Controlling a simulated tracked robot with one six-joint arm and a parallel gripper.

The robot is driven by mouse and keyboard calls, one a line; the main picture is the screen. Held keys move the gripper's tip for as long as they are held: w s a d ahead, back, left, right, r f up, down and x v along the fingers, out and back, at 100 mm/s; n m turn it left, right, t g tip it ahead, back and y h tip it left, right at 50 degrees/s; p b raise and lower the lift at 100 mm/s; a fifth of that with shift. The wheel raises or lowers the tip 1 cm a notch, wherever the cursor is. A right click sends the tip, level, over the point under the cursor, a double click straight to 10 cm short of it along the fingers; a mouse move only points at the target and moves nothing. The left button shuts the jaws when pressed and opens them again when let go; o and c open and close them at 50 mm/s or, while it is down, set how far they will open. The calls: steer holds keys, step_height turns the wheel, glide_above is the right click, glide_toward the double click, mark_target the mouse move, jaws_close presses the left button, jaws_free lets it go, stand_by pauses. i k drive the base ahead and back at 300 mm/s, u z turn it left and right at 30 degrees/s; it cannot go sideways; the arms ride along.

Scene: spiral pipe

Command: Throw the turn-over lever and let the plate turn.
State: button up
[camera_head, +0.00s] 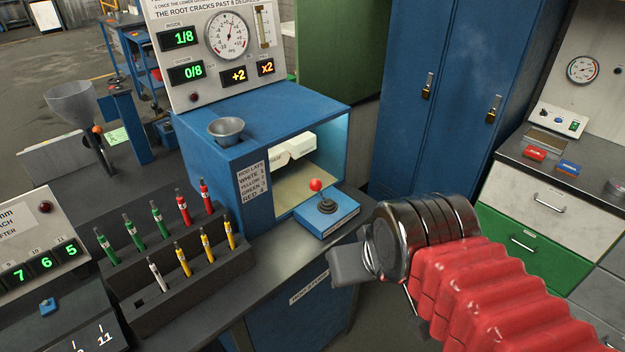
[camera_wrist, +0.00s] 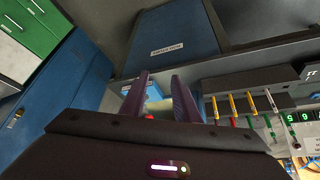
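The lever with a red ball knob (camera_head: 316,185) stands on a small blue box (camera_head: 327,217) in front of the open blue cabinet (camera_head: 262,120). A pale flat plate (camera_head: 308,188) lies inside the cabinet, with a white block-like piece (camera_head: 297,148) above it; part of both is hidden by the cabinet wall. My gripper (camera_head: 348,266) is in front of and below the lever box in the head view, apart from the lever. In the wrist view my gripper (camera_wrist: 161,76) has its two fingers apart, with the red knob (camera_wrist: 150,116) showing partly between them.
A dark rack (camera_head: 178,255) with red, green, yellow and white rods stands left of the cabinet. A metal funnel (camera_head: 227,129) sits on the cabinet top. Blue lockers (camera_head: 450,90) and a drawer bench (camera_head: 535,195) stand to the right.

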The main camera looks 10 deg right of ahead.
mark_target(315, 185)
steer(key=k, duration=1.35)
steer(key=u, duration=0.35)
steer(key=i, duration=1)
steer(key=u, duration=0.6)
